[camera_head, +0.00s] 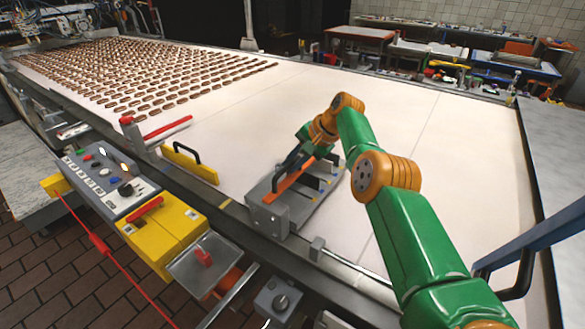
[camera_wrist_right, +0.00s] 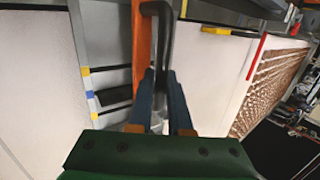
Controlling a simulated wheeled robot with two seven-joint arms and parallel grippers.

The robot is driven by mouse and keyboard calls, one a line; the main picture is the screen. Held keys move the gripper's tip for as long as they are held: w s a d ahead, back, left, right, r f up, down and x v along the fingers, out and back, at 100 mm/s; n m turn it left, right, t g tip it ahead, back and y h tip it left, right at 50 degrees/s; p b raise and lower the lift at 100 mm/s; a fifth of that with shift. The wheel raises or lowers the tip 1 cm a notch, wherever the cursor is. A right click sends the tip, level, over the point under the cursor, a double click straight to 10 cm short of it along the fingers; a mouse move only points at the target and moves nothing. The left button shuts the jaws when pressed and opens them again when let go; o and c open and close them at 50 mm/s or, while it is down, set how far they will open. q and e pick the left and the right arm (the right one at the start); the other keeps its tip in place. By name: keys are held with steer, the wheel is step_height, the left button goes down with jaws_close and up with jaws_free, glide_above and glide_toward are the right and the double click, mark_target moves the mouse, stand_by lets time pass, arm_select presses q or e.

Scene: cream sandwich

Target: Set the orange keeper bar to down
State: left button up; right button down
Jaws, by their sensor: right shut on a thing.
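The orange keeper bar (camera_head: 290,183) lies lengthwise along the top of a grey metal fixture (camera_head: 305,209) on the white belt. In the right wrist view the bar (camera_wrist_right: 141,42) runs up beside a black handle (camera_wrist_right: 163,40). My right gripper (camera_head: 296,158) is over the fixture, partly hidden by its own arm in the head view. In the wrist view its blue fingers (camera_wrist_right: 162,78) are closed around the black handle, with the orange bar just left of it. The bar's far end is hidden by the fingers. My left gripper is not in view.
A yellow block with a black handle (camera_head: 189,164) stands left on the belt edge. Beyond it are a red-topped bar (camera_head: 168,129) and rows of brown biscuits (camera_head: 150,70). A control panel (camera_head: 105,182) sits at the front left. The belt (camera_head: 440,140) is clear at right.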

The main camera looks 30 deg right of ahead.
steer(key=shift+f, duration=0.1)
steer(key=c, duration=1.2)
jaws_free()
steer(key=shift+o, duration=0.4)
steer(key=b+v, duration=0.4)
steer(key=v, duration=0.3)
steer(key=shift+b, duration=0.3)
